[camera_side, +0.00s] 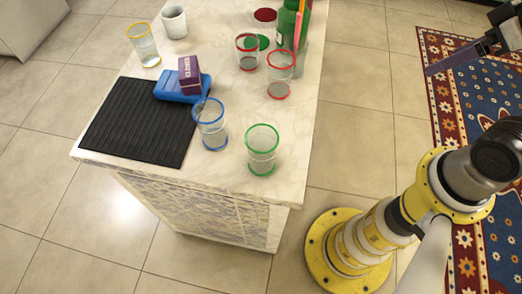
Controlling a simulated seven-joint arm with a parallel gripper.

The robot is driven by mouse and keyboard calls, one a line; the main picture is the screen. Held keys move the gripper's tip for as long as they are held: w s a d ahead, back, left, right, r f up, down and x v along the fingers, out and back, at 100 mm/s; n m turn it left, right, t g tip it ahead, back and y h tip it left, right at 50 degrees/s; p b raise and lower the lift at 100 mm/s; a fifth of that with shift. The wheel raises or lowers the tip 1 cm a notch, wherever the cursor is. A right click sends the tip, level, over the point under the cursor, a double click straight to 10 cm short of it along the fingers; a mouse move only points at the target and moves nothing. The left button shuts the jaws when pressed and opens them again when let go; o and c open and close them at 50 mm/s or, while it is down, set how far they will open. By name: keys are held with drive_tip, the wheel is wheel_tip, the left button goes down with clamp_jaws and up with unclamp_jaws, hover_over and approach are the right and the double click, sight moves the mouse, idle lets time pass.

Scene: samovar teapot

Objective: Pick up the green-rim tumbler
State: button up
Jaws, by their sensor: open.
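The green-rim tumbler (262,152) is clear glass with a green rim and green base. It stands upright near the front right corner of the marble counter (225,183). A blue-rim tumbler (210,126) stands close by on its left. My gripper (470,54) is at the upper right edge of the picture, partly cut off. It is open, well to the right of the counter and far from the tumbler. Nothing shows between its fingers.
Two red-rim tumblers (280,78) stand farther back, near a green bottle (290,27). A yellow-rim tumbler (143,48) and a white cup (174,22) are at the back left.

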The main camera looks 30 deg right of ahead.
drive_tip(key=n+g+y, duration=0.4)
drive_tip(key=n+y, duration=0.2)
drive_tip(key=n, duration=1)
hover_over(276, 135)
drive_tip(key=d, duration=0.6)
wheel_tip(276, 135, down, 7)
drive_tip(key=x, duration=0.5)
drive_tip(key=a+x, duration=0.1)
drive_tip(key=x, duration=0.1)
drive_tip(key=shift+s+a+f, duration=0.1)
drive_tip(key=shift+s, duration=0.15)
drive_tip(key=shift+a+r+x, duration=0.1)
drive_tip(key=shift+a+x, duration=0.05)
drive_tip(key=shift+x, duration=0.85)
drive_tip(key=shift+a+r+x, duration=0.1)
drive_tip(key=shift+a+x, duration=0.05)
drive_tip(key=shift+x, duration=0.8)
drive_tip(key=shift+a+r+x, duration=0.1)
drive_tip(key=shift+a+x, duration=0.05)
drive_tip(key=shift+x, duration=0.85)
drive_tip(key=shift+s, duration=0.15)
drive_tip(key=c, duration=1.4)
